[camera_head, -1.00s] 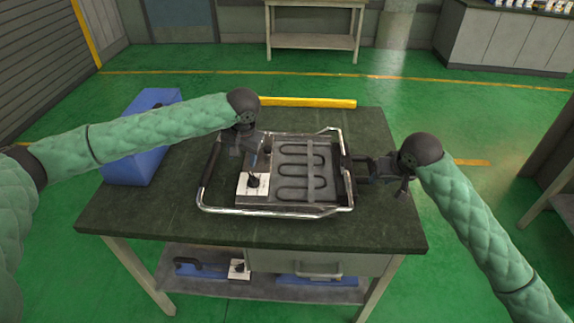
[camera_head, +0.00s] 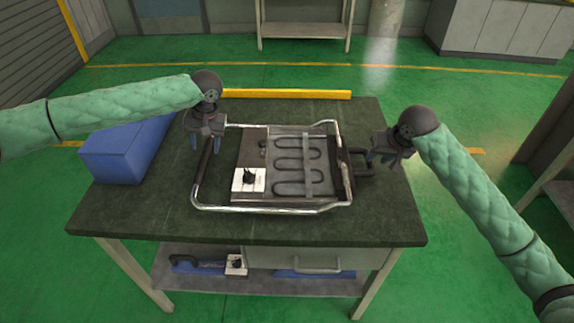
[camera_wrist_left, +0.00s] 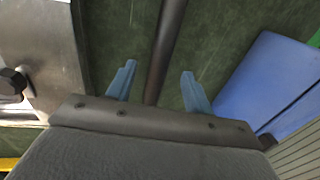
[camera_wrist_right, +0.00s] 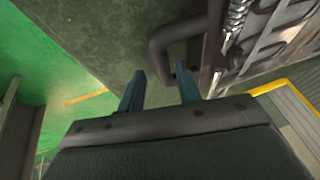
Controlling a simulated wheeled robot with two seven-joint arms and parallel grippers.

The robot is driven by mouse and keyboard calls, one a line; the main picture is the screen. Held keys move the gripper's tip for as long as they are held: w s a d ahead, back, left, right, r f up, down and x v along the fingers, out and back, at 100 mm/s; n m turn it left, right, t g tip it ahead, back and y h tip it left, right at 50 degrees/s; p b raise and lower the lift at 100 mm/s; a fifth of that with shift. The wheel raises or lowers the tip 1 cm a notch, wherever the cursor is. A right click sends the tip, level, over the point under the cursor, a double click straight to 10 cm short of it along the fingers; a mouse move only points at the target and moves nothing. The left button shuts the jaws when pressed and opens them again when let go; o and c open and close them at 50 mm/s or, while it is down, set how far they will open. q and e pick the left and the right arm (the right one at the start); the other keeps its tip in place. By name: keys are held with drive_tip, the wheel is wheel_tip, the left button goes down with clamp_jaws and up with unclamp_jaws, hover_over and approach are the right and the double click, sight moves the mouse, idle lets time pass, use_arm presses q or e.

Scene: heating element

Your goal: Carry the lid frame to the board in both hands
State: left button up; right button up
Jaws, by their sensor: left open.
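The lid frame (camera_head: 270,209), a silver tube loop with dark grips at its sides, lies on the dark table around a metal plate (camera_head: 262,195) with a dark heating coil. A white square with a black knob sits on the plate. My left gripper (camera_head: 205,146) is open above the frame's left grip (camera_head: 203,170); in the left wrist view the dark bar (camera_wrist_left: 168,45) runs between its fingers (camera_wrist_left: 157,85). My right gripper (camera_head: 384,160) is open by the black loop handle (camera_head: 360,174) at the right side; this handle (camera_wrist_right: 160,45) shows close to its fingers (camera_wrist_right: 160,90).
A blue box (camera_head: 115,160) stands at the table's left side. A yellow bar (camera_head: 285,94) runs along the back edge. The dark tabletop (camera_head: 130,212) is clear in front. A shelf (camera_head: 215,275) below holds blue items.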

sight(205, 153)
use_arm(q)
drive_tip(key=shift+a+f, duration=0.2)
drive_tip(key=shift+f, duration=0.8)
drive_tip(key=shift+a+f, duration=0.15)
drive_tip(key=shift+f, duration=0.85)
drive_tip(key=shift+a+f, duration=0.2)
drive_tip(key=shift+f, duration=0.8)
use_arm(e)
drive_tip(key=shift+x, duration=3.1)
use_arm(q)
drive_tip(key=c, duration=0.6)
use_arm(e)
drive_tip(key=c, duration=0.6)
use_arm(q)
clamp_jaws()
use_arm(e)
drive_tip(key=shift+d, duration=0.1)
clamp_jaws()
use_arm(q)
drive_tip(key=shift+w+r, duration=0.15)
use_arm(e)
drive_tip(key=shift+w+r, duration=0.15)
drive_tip(key=shift+r, duration=0.05)
